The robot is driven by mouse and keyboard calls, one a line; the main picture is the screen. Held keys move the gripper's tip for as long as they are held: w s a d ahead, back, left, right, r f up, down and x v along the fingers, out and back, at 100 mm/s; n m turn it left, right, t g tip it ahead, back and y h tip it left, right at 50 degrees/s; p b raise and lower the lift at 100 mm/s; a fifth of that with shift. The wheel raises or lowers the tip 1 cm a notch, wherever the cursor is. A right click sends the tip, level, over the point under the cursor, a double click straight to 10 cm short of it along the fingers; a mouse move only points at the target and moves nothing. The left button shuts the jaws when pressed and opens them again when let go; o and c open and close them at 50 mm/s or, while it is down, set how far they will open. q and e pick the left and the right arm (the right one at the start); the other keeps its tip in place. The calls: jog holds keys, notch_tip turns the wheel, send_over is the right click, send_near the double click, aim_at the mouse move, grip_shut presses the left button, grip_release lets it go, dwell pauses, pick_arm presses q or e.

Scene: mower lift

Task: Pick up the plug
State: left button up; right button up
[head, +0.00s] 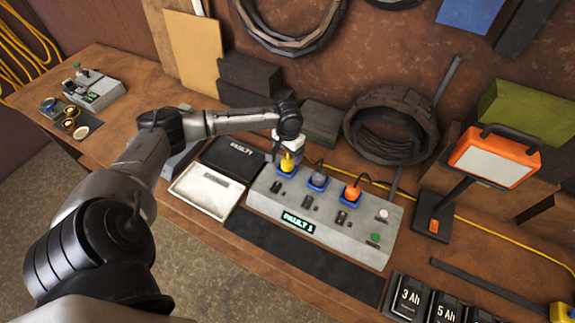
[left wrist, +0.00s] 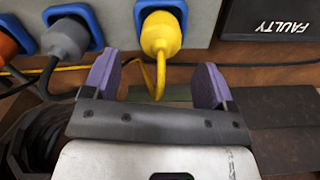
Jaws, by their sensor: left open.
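A yellow plug (head: 287,164) sits in the leftmost blue-rimmed socket of the grey test box (head: 262,205). Beside it are a grey plug (head: 318,180) and an orange plug (head: 352,193), each in its own socket. My left gripper (head: 283,150) is just behind the yellow plug and partly hides it. In the left wrist view, the yellow plug (left wrist: 161,33) lies just beyond the open purple fingertips (left wrist: 155,68), roughly centred between them. Its yellow cable hangs between the fingers. The grey plug (left wrist: 67,40) is to the left, outside the fingers. My right gripper is not in view.
A black lid marked FAULTY (head: 232,158) and a pale tray (head: 207,190) lie left of the box. An orange lamp (head: 495,155) stands at the right. A coiled hose (head: 390,125) and dark blocks (head: 322,122) are behind. A dark mat (head: 300,262) lies in front.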

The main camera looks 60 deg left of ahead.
aim_at(288, 160)
pick_arm(q)
jog(key=shift+w+f, duration=0.1)
jog(key=shift+f, duration=2.85)
jog(key=c, duration=1)
